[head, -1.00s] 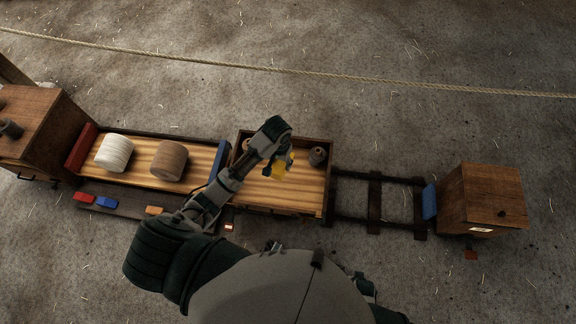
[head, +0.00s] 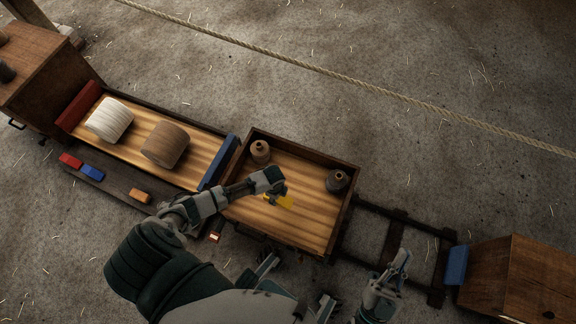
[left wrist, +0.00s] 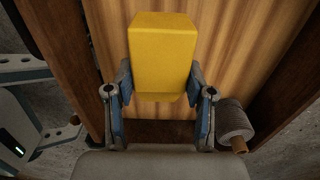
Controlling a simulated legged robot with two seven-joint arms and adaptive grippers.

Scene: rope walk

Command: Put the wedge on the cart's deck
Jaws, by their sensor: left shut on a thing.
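The yellow wedge (head: 286,202) is in my left gripper (head: 276,195), over the planked floor of a walled wooden cart (head: 350,212). In the left wrist view the wedge (left wrist: 162,52) stands out ahead of my left gripper (left wrist: 158,112), whose two fingers are shut on its near end. The planks lie beyond it; I cannot tell whether it touches them. My right gripper (head: 400,264) is at the lower right, outside the cart and near the rails; its finger gap is unclear.
A brown bottle-like piece (head: 260,152) and a dark grey piece (head: 337,181) stand in the cart. Rails (head: 394,240) run right to a wooden box (head: 520,280).

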